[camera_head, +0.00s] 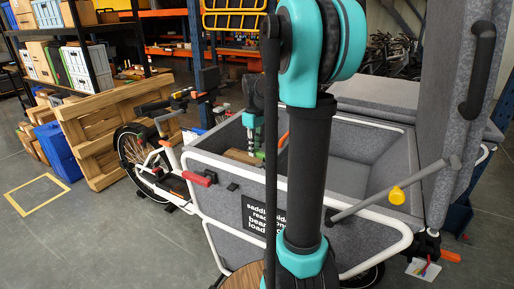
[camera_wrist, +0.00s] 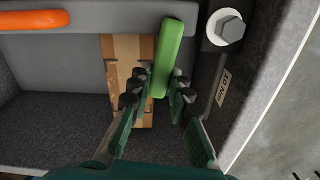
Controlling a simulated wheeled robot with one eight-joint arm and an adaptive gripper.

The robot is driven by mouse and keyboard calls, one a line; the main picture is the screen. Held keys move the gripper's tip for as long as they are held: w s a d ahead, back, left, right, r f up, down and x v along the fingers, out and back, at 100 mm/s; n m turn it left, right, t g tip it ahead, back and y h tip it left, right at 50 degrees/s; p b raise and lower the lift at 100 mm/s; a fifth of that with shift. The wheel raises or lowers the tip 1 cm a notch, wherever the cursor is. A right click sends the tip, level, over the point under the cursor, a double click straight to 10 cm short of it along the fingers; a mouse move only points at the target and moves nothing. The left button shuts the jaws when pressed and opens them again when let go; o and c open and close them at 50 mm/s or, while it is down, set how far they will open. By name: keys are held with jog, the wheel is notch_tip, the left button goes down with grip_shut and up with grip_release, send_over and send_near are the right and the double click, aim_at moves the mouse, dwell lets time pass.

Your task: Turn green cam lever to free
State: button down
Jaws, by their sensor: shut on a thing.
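The green cam lever (camera_wrist: 171,48) stands out in the wrist view as a bright green bar near the upper middle. My gripper (camera_wrist: 161,88) has its two dark-jointed fingers on either side of the lever's lower end and is shut on it. In the head view my gripper (camera_head: 257,143) hangs at the near side of the cargo bike's box, partly hidden behind my arm. The lever is too small and covered to make out clearly there.
A bolt with a washer (camera_wrist: 226,27) and a small label (camera_wrist: 222,80) are right of the lever. An orange handle (camera_wrist: 33,20) lies upper left. The grey cargo box (camera_head: 228,136) has a white frame.

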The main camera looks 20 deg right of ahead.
jog(key=shift+s+a+n, duration=0.3)
jog(key=shift+a+n, duration=0.05)
jog(key=shift+n, duration=0.65)
jog(key=c, duration=1.4)
grip_release()
jog(key=shift+r, duration=0.1)
notch_tip(320, 180, up, 12)
jog(key=shift+s, duration=0.1)
